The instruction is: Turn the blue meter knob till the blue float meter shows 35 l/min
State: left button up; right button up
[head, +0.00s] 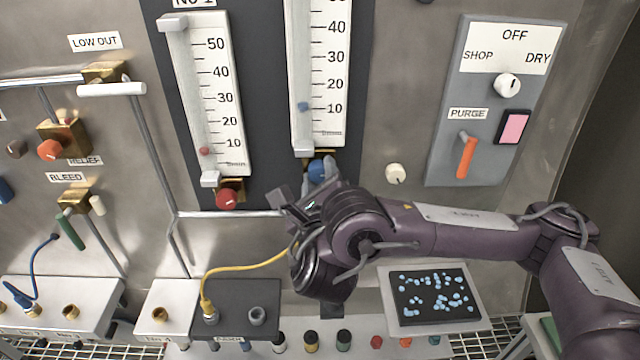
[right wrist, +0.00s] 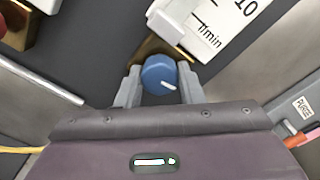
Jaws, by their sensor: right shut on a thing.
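The blue meter knob (head: 317,168) sits below the right-hand float meter (head: 318,75). In the right wrist view the knob (right wrist: 159,75) shows a white pointer line aimed to the lower right. My right gripper (head: 319,180) is shut on this knob, with one grey finger on each side of it; the fingertips also show in the right wrist view (right wrist: 160,80). The blue float (head: 303,106) stands near the 10 mark of its scale. My right arm hides part of the panel below the knob. My left gripper is not in view.
Left of it stand the other meter (head: 208,95) with a red float and its red knob (head: 227,198). A white knob (head: 396,174) and a grey switch panel (head: 440,150) are to the right. A yellow hose (head: 245,269) runs just below my gripper.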

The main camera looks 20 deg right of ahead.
jog(key=m+b, duration=0.9)
jog(key=b, duration=0.1)
jog(key=shift+f, duration=0.35)
jog(key=m+b, duration=0.3)
jog(key=shift+a+m, duration=0.1)
jog(key=shift+m, duration=0.3)
pick_arm(q)
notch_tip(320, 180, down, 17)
jog(key=b, duration=0.3)
pick_arm(e)
jog(key=m, duration=0.3)
jog(key=shift+r, duration=0.1)
jog(key=shift+m, duration=0.5)
jog(key=shift+r+m+b, duration=0.1)
jog(key=shift+m+b, duration=0.5)
jog(key=shift+b, duration=0.05)
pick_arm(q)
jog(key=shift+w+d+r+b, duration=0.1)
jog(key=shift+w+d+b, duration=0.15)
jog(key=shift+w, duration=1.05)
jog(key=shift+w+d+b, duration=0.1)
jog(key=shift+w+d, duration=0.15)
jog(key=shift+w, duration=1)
pick_arm(e)
jog(key=shift+r+m, duration=0.1)
jog(key=shift+m, duration=0.4)
jog(key=o, duration=0.9)
jog(key=shift+o, duration=0.5)
jog(key=shift+r, duration=0.1)
